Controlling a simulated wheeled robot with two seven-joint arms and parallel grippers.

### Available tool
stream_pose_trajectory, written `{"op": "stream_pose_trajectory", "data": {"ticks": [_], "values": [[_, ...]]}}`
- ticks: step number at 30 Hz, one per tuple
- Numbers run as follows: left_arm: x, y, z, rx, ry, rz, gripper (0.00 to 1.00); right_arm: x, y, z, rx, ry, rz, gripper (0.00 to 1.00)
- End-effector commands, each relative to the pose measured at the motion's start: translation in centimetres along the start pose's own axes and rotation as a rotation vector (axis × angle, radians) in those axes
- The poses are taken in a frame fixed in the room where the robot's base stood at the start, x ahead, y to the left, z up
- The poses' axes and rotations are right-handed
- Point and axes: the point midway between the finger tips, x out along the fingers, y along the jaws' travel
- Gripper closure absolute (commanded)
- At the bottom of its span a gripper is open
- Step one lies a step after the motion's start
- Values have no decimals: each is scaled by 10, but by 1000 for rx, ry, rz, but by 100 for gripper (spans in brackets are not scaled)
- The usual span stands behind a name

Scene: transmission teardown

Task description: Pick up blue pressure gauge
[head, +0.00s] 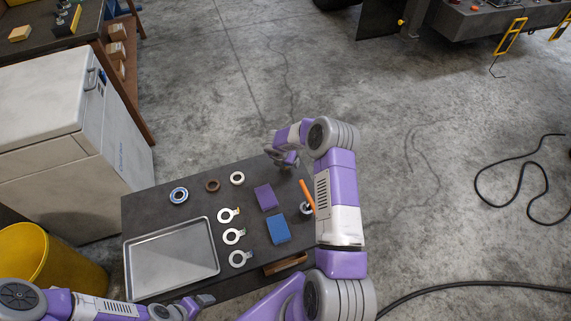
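A round blue-rimmed piece (179,195) with a pale centre lies at the back left of the dark table; it is too small to tell whether it is the blue pressure gauge. A flat blue block (278,230) lies at the right of the table. My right gripper (283,160) is above the table's far right corner, away from both pieces; its fingers are too small to read. My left gripper (206,300) is low at the table's front edge, below the tray; its opening is unclear. I see nothing held in either gripper.
A metal tray (172,260) fills the table's front left. A brown ring (212,185), a white ring (237,178), several tabbed rings (233,236), a purple block (265,197) and an orange-handled tool (307,194) lie around. A white cabinet (60,130) and yellow bin (50,262) stand left.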

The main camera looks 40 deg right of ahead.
Motion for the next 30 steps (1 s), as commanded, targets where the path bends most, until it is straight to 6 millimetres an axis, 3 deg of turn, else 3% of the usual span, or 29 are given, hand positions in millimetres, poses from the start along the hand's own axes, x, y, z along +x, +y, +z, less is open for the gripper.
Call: {"op": "stream_pose_trajectory", "data": {"ticks": [9, 22, 30], "values": [[2, -1, 0, 0, 0, 0, 16, 7, 0, 0, 0, 0, 1, 16], [2, -1, 0, 0, 0, 0, 16, 7, 0, 0, 1, 0, 1, 80], [1, 0, 0, 0, 0, 0, 16, 4, 0, 2, 1, -1, 2, 82]]}}
